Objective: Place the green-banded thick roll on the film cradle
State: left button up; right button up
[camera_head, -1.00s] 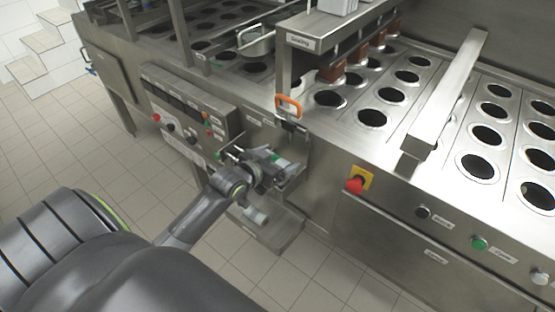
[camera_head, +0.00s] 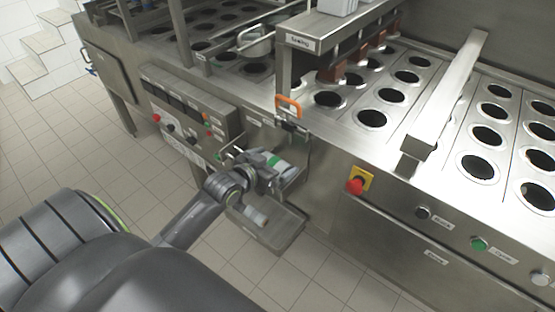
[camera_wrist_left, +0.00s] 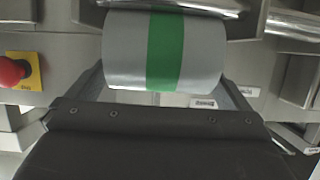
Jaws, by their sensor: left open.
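The green-banded thick roll (camera_head: 274,161) is pale grey with a green middle band. It lies at the machine's front, seemingly on the film cradle (camera_head: 292,176), which is mostly hidden under and behind it. In the left wrist view the roll (camera_wrist_left: 165,50) lies crosswise just beyond the gripper's body. My left gripper (camera_head: 260,170) is open, close to the roll on its near side. In the wrist view the fingers of the gripper (camera_wrist_left: 163,88) are spread wide near the roll's two ends; contact cannot be told. My right gripper is not in view.
A thinner pale roll (camera_head: 254,215) lies below by the metal tray (camera_head: 283,236). A control panel (camera_head: 185,112) stands left, a red stop button (camera_head: 356,186) right. An orange handle (camera_head: 289,105) is above. Tiled floor at the front is free.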

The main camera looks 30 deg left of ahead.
pick_arm(q)
jog(key=v, duration=1)
jog(key=shift+s, duration=0.15)
jog(key=s+a+f+n+g+y, duration=0.1)
jog(key=s+a+f+g, duration=0.15)
jog(key=f, duration=0.75)
jog(key=s+a+f+g+y, duration=0.1)
jog(key=s+a+f, duration=0.15)
jog(key=f, duration=0.65)
jog(key=s+a+f+n+g+y, duration=0.1)
jog(key=s+a+f+g, duration=0.15)
jog(key=f, duration=0.75)
jog(key=s+d+f+g, duration=0.3)
jog(key=s+d+f, duration=0.2)
jog(key=s+f, duration=0.5)
jog(key=s+d+f+g+h, duration=0.1)
jog(key=s+d+f+g, duration=0.2)
jog(key=s+f, duration=0.7)
jog(key=s+d, duration=0.2)
jog(key=s, duration=0.4)
jog(key=shift+s+d+m+g, duration=0.2)
jog(key=shift+d+m+g, duration=0.1)
jog(key=shift+d+g, duration=0.1)
jog(key=shift+f, duration=0.1)
